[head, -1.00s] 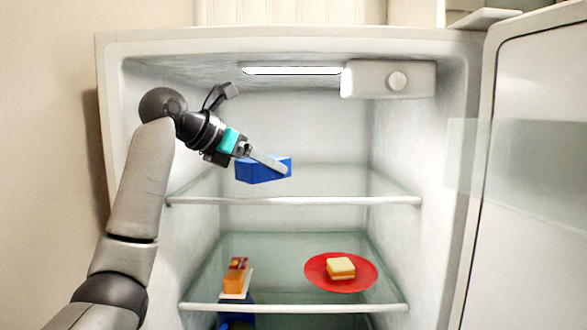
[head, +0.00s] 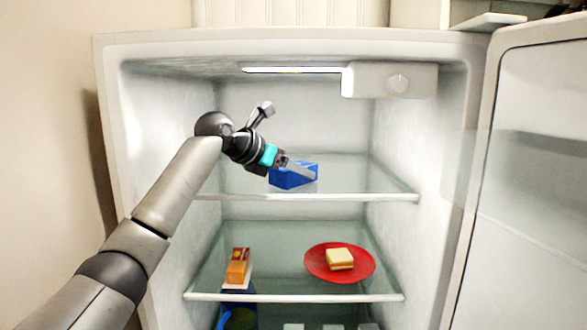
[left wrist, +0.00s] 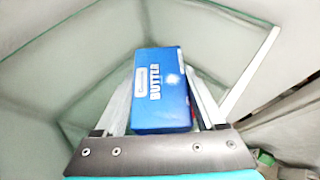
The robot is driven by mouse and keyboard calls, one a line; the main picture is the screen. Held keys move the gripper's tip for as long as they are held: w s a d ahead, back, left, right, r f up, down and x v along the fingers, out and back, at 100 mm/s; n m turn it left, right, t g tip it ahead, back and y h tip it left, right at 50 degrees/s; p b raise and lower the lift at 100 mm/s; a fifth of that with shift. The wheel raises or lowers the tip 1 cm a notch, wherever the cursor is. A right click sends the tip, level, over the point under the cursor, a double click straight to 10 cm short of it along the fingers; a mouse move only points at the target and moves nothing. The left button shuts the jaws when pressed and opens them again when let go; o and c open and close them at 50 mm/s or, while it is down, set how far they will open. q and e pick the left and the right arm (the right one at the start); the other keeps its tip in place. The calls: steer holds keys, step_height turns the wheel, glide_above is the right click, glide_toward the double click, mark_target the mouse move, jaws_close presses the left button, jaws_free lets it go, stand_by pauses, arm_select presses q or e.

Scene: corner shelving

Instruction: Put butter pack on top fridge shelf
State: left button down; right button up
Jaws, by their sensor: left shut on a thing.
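The butter pack (head: 290,180) is a blue box. In the left wrist view the pack (left wrist: 160,90) shows the word BUTTER and lies between my two fingers. My left gripper (head: 298,170) is shut on it, inside the fridge at the top glass shelf (head: 370,180). The pack is at or just above the glass; I cannot tell whether it touches. The shelf's glass also shows behind the pack in the left wrist view (left wrist: 90,60). My right gripper is in neither view.
On the shelf below stand an orange-and-red carton (head: 238,266) and a red plate (head: 312,264) with a sandwich-like item (head: 339,259). The fridge door (head: 530,180) is open at the right. The top shelf is otherwise clear. A control box (head: 390,79) hangs from the ceiling.

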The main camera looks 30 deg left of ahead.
arm_select(q)
jaws_free()
steer(key=shift+f, duration=0.1)
stand_by(0.3)
steer(key=shift+s+r, duration=0.35)
steer(key=shift+s, duration=0.1)
steer(key=b+v, duration=0.3)
steer(key=v, duration=0.8)
steer(key=shift+a, duration=0.1)
